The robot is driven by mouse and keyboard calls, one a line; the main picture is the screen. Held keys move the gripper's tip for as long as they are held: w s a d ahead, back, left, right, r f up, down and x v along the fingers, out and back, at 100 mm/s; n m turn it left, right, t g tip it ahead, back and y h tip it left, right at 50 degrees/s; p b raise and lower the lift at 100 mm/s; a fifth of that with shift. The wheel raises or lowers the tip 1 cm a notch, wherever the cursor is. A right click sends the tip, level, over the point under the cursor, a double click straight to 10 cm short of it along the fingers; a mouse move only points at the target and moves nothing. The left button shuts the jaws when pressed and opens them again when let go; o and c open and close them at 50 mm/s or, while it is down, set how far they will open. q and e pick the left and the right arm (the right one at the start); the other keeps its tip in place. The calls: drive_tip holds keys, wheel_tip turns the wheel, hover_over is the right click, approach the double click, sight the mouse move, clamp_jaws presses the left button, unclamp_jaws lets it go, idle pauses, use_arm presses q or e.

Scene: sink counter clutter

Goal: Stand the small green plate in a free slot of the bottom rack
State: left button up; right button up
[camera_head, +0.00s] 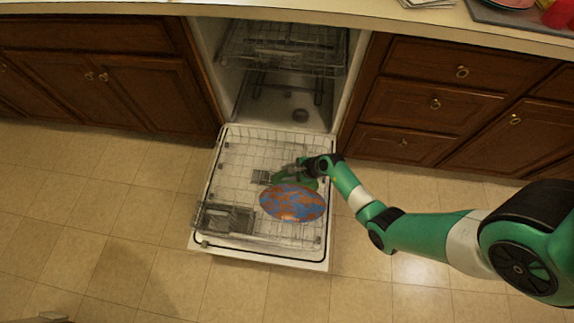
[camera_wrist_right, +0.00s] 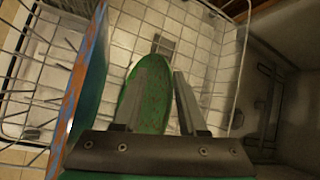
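The small green plate (camera_wrist_right: 138,92) stands in the bottom rack (camera_head: 233,160), tilted. In the head view the green plate (camera_head: 309,182) is mostly hidden by the orange-and-blue plate and my right gripper. My right gripper (camera_head: 297,168) is low over the right side of the pulled-out rack. In the right wrist view its two fingers (camera_wrist_right: 168,78) are apart, with a gap between them. The left finger overlaps the green plate; whether it touches it, I cannot tell. The plate's lower edge among the tines is hidden. I do not make out my left gripper.
A larger orange-and-blue plate (camera_head: 293,202) stands close beside the green plate, left of the fingers in the wrist view (camera_wrist_right: 82,85). A cutlery basket (camera_head: 226,218) sits at the rack's front left. The rack's left and back are largely free. The upper rack (camera_head: 283,47) is inside the dishwasher.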

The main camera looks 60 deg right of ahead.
drive_tip(key=p+v, duration=0.7)
drive_tip(key=v, duration=0.4)
drive_tip(key=shift+s+r, duration=0.2)
drive_tip(key=shift+r, duration=0.05)
drive_tip(key=shift+d, duration=0.1)
